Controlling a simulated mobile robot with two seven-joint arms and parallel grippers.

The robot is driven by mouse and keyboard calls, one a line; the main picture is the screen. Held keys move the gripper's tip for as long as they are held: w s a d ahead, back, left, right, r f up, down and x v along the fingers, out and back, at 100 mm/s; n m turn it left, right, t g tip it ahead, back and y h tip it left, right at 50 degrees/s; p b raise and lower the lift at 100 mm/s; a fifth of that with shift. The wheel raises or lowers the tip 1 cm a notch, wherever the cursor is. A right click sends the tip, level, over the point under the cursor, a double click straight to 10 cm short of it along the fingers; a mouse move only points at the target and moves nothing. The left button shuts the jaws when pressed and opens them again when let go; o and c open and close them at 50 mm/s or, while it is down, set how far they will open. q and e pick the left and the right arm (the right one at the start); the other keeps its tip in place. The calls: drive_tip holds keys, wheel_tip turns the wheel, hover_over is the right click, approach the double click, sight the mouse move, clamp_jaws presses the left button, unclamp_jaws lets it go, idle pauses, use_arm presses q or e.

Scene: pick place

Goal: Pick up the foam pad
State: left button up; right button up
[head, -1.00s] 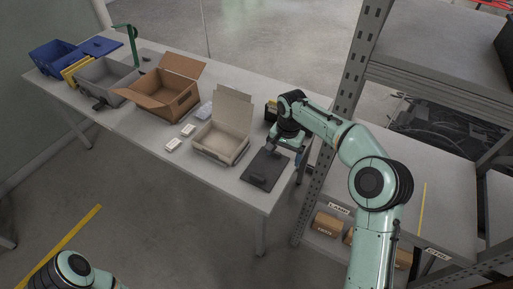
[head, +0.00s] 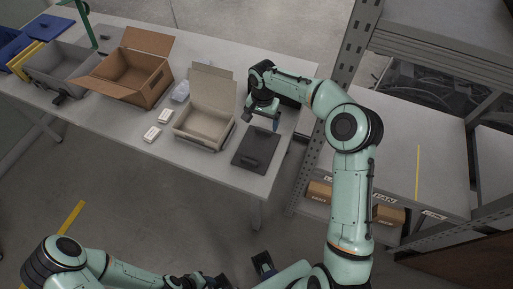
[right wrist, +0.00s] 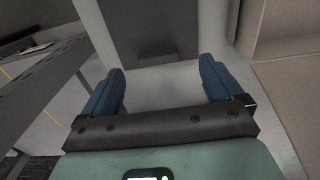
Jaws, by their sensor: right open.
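The foam pad (head: 262,143) looks like a flat dark grey rectangle lying near the front right end of the white table. A small darker raised piece (head: 249,161) shows on its front part. In the right wrist view the pad (right wrist: 150,22) fills the top middle, beyond the fingers. My right gripper (head: 262,117) is above the table just behind the pad, apart from it. Its two blue fingers (right wrist: 158,88) are spread with nothing between them. My left arm is low at the bottom of the head view, and its jaw state is unclear.
An open light grey box (head: 207,120) stands just left of the pad. Small white boxes (head: 152,134), a brown carton (head: 130,75) and a grey bin (head: 70,70) lie farther left. A metal shelf (head: 343,85) rises to the right of the table.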

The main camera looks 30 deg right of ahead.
sight(263, 131)
drive_tip(key=f, duration=0.5)
drive_tip(key=shift+s+d, duration=0.15)
drive_tip(key=shift+d, duration=0.05)
drive_tip(key=c, duration=1.1)
